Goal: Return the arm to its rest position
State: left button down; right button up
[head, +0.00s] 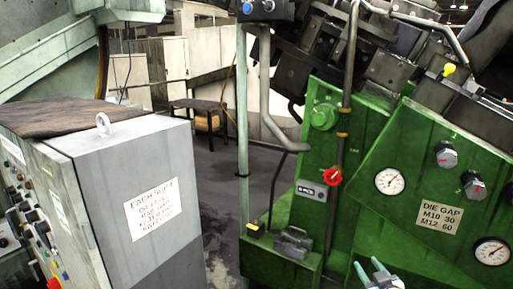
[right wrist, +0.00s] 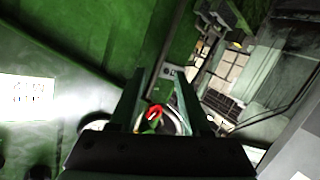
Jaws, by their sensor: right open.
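My right gripper (head: 370,268) shows at the bottom of the head view, right of centre, in front of the green machine (head: 400,235). Only its pale fingertips and a bit of its body are in the picture. In the right wrist view the two fingers of my right gripper (right wrist: 162,76) stand apart, with nothing held between them. A red knob (right wrist: 154,112) shows in the gap between the fingers, beyond them. My left gripper is in neither view.
The green machine carries a red valve knob (head: 333,177), gauges (head: 390,181), black knobs (head: 446,155) and a "DIE GAP" plate (head: 438,217). A grey control cabinet (head: 120,240) stands at the left. Dark floor (head: 215,185) lies open between them. A vertical pipe (head: 243,130) rises there.

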jog(key=s+a+f+g+y, duration=0.15)
jog(key=s+a+f, duration=0.25)
jog(key=s+f, duration=0.4)
jog(key=s+a+f+g, duration=0.2)
jog(key=s+a+f, duration=0.2)
jog(key=s+f, duration=0.4)
jog(key=s+a+f+g, duration=0.1)
jog(key=s+a+f, duration=0.1)
jog(key=s, duration=0.7)
jog(key=s+a+f+m+g+y, duration=0.1)
jog(key=s+a+f, duration=0.1)
jog(key=s, duration=0.7)
jog(key=shift+s+a, duration=0.15)
jog(key=shift+a, duration=0.55)
